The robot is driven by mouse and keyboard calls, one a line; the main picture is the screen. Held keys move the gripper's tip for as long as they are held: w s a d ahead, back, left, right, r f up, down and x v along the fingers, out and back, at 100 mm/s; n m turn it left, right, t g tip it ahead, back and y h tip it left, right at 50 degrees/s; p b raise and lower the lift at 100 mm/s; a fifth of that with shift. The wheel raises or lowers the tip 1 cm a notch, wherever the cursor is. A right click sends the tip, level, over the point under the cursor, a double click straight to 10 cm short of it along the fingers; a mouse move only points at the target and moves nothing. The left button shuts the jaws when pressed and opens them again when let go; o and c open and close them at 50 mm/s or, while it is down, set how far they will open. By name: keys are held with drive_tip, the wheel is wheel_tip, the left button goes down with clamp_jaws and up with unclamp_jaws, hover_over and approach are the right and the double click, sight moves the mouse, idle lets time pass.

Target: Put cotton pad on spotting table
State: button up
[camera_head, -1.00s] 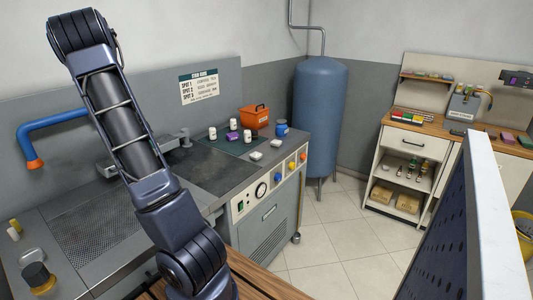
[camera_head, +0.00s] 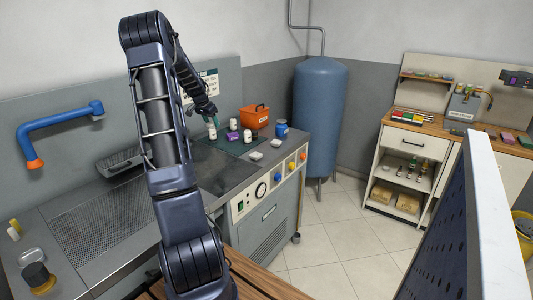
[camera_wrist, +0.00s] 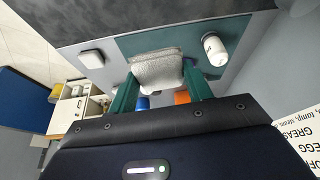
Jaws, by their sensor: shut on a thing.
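My gripper (camera_head: 211,112) is at the back of the counter, above the bottles. In the wrist view its two green fingers (camera_wrist: 160,84) are shut on a pale grey, rough-textured pad (camera_wrist: 157,66), which looks like the cotton pad. I cannot make out this pad in the head view. The spotting table (camera_head: 100,222), grey with a perforated top, is at left, beyond and beside my arm. Part of it is hidden by my arm.
A green mat (camera_head: 224,145) holds white bottles (camera_head: 248,136). Two white pads (camera_head: 256,156) lie near the front edge. An orange box (camera_head: 255,116) and blue container (camera_head: 282,129) stand behind. A blue swing arm (camera_head: 55,122) overhangs the table's back left.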

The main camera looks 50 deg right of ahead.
drive_tip(key=s+d+r, duration=0.2)
drive_tip(key=s+d, duration=0.7)
drive_tip(key=d, duration=0.2)
drive_tip(key=r, duration=0.2)
hover_over(267, 151)
drive_tip(key=shift+m, duration=0.4)
drive_tip(key=f, duration=1.3)
drive_tip(key=a+f, duration=0.1)
drive_tip(key=f, duration=0.6)
drive_tip(key=shift+f, duration=0.15)
drive_tip(key=o, duration=0.9)
drive_tip(key=v, duration=1.2)
drive_tip(key=shift+w, duration=0.25)
